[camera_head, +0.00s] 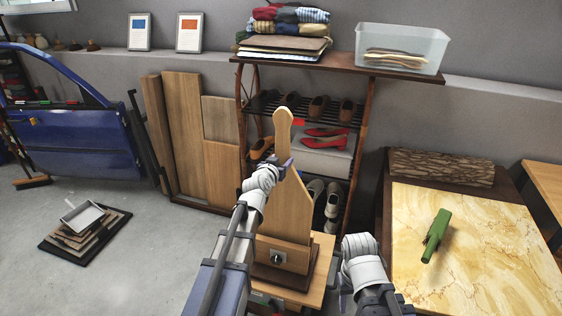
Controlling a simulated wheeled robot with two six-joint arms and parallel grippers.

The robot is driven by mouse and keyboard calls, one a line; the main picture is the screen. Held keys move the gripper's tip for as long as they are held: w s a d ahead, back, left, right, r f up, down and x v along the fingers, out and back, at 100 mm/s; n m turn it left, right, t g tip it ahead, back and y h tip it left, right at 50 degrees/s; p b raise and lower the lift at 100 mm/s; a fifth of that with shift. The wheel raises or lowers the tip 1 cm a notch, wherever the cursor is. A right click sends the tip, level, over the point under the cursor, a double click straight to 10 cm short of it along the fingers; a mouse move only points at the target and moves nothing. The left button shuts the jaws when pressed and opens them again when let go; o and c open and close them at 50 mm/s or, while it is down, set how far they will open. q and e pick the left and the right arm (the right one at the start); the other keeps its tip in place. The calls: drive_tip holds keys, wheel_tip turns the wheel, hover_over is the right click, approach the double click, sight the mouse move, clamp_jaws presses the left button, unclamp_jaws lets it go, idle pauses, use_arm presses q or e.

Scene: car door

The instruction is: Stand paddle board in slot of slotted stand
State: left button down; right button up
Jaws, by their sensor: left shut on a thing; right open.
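The paddle board (290,208) is pale wood with a narrow rounded handle at the top. It stands nearly upright, leaning slightly. My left gripper (285,168) is shut on it just below the handle. The slotted stand (284,256) is a wooden block with a dark knob on its front and a dark base. The board's lower end meets the top of the block; the slot is hidden, so I cannot tell how deep the board sits. My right gripper (345,292) is open and empty, low to the right of the stand.
The stand is on a small wooden table (321,246). Behind it is a shoe rack (366,115) with folded clothes and a clear bin (402,46) on top. A marble-topped table (485,250) with a green object (436,236) is at the right. Wooden panels (183,130) lean behind left.

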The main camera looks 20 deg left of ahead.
use_arm(q)
drive_tip(key=shift+f+b, duration=0.95)
idle(0.4)
drive_tip(key=shift+c, duration=0.4)
unclamp_jaws()
drive_tip(key=p+v, duration=0.2)
drive_tip(key=v, duration=0.6)
drive_tip(key=shift+w+d, duration=0.1)
